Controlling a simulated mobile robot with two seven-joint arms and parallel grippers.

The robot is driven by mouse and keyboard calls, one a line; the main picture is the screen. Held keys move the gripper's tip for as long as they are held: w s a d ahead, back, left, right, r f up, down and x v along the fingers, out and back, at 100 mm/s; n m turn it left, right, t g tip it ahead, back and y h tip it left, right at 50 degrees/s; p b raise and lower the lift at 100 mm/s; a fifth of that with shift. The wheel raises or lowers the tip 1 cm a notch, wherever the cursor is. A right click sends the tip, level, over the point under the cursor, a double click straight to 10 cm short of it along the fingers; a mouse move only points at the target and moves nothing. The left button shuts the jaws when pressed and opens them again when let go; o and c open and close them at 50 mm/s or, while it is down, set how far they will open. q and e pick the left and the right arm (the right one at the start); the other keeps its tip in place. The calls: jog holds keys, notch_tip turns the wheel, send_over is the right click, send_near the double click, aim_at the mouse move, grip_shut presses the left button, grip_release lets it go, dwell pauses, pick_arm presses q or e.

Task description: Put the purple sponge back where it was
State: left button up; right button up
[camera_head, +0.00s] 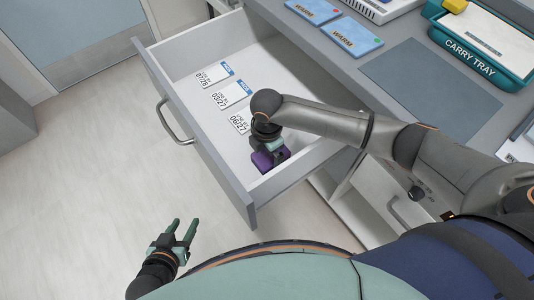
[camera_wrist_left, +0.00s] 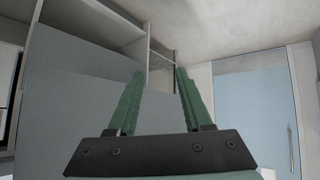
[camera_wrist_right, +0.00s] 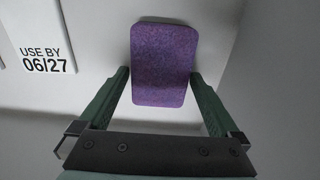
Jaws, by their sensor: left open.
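The purple sponge (camera_head: 263,161) is inside the open drawer (camera_head: 209,149), near its front corner, partly hidden under my right gripper (camera_head: 271,150). In the right wrist view the sponge (camera_wrist_right: 163,62) lies between the two green fingertips, which meet its left and right edges. I see no clear gap on either side. Whether its underside touches the drawer floor is hidden. My left gripper (camera_head: 180,233) is open and empty, low in front of the drawer and over the floor. The left wrist view shows nothing between its fingers (camera_wrist_left: 160,75).
Several date labels (camera_head: 233,95) lie in a row on the drawer floor, one reading 06/27 (camera_wrist_right: 47,48) beside the sponge. Blue WARM packs (camera_head: 352,37), a grey mat (camera_head: 408,77) and the carry tray (camera_head: 472,58) are on the counter. The drawer walls stand close around my right gripper.

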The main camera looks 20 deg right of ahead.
aim_at(267, 157)
pick_arm(q)
jog(key=shift+s+a+r+p, duration=0.3)
jog(key=shift+a+r+p, duration=0.35)
jog(key=shift+p, duration=0.55)
pick_arm(e)
notch_tip(267, 157, up, 12)
jog(key=shift+r, duration=0.15)
